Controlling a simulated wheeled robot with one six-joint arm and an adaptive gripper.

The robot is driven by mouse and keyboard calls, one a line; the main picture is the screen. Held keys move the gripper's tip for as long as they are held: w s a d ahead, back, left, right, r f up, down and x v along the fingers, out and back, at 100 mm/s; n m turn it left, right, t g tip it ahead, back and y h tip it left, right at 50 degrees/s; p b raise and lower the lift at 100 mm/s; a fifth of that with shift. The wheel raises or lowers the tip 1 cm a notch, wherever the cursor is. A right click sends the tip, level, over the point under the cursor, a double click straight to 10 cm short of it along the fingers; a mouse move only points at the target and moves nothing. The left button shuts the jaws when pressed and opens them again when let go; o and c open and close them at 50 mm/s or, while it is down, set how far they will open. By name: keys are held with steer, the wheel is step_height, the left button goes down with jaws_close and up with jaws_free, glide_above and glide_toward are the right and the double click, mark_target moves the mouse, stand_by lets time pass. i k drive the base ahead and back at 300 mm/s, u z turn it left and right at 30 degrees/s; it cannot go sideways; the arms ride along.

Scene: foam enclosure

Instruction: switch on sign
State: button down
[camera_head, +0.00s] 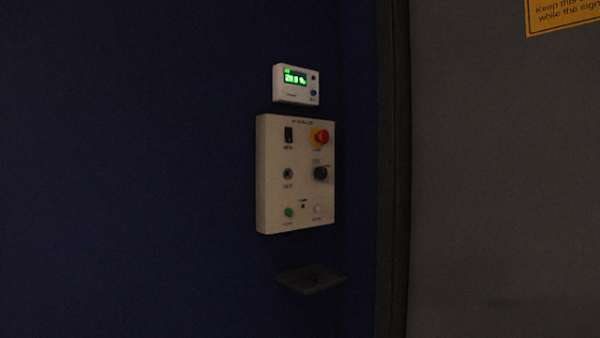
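A cream control panel (297,190) is fixed to the dark blue wall. At its upper left is a black rocker switch (289,135); the label below it is too small to read surely. Below are a round socket or keyhole (288,174), a black knob (320,174), a green button (289,212) and a white button (317,209). Whether the rocker is on or off cannot be told. No lit sign is in view. My gripper is not in view.
A small white meter (296,85) with a lit green display hangs above the panel. A dark shelf (312,279) juts out below it. A dark door frame (394,170) and grey surface (500,180) with an orange notice (562,14) stand to the right.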

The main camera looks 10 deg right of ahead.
mark_target(288, 133)
steer(key=k, duration=0.55)
steer(key=z, duration=0.6)
steer(key=i, duration=1.1)
steer(key=u, duration=0.45)
